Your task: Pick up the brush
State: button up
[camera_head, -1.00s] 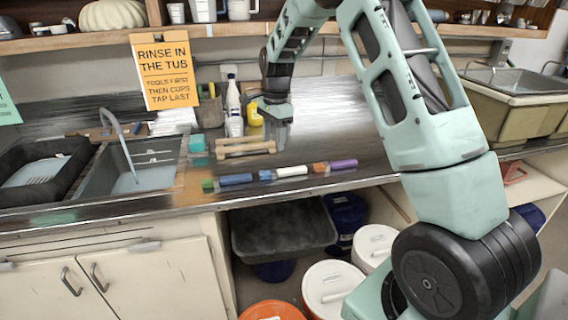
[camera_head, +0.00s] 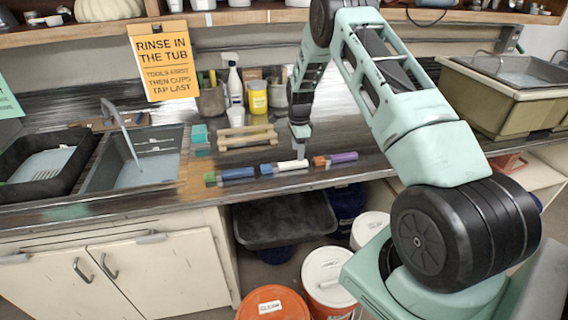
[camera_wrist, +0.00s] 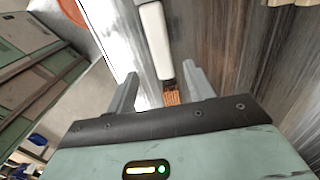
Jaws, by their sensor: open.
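Three brush-like tools lie in a row along the front of the counter. One has a blue body (camera_head: 237,173) and a green end. One has a white body (camera_head: 291,165) and a blue end. One has a purple body (camera_head: 344,157) and an orange end. I cannot tell which is the brush. My gripper (camera_head: 300,147) is open and empty, pointing down above the row near the white one's right end. In the wrist view, the white body (camera_wrist: 155,40) lies beyond and partly between the fingertips (camera_wrist: 160,73), with an orange-brown end (camera_wrist: 172,98) nearer. Contact is not visible.
A wooden rack (camera_head: 247,136) stands close behind the row. A yellow jar (camera_head: 257,98), white spray bottle (camera_head: 234,85) and tool crock (camera_head: 211,99) stand farther back. The sink (camera_head: 140,166) is left. The counter's front edge is close; buckets stand below.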

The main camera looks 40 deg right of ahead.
aim_at(296, 162)
jog(key=shift+w+a+f+p, duration=0.15)
jog(key=shift+f+p, duration=0.75)
jog(key=shift+f, duration=0.45)
jog(key=shift+w+d+f+p, duration=0.1)
jog(key=shift+f+p, duration=0.75)
jog(key=shift+f, duration=0.5)
grip_shut()
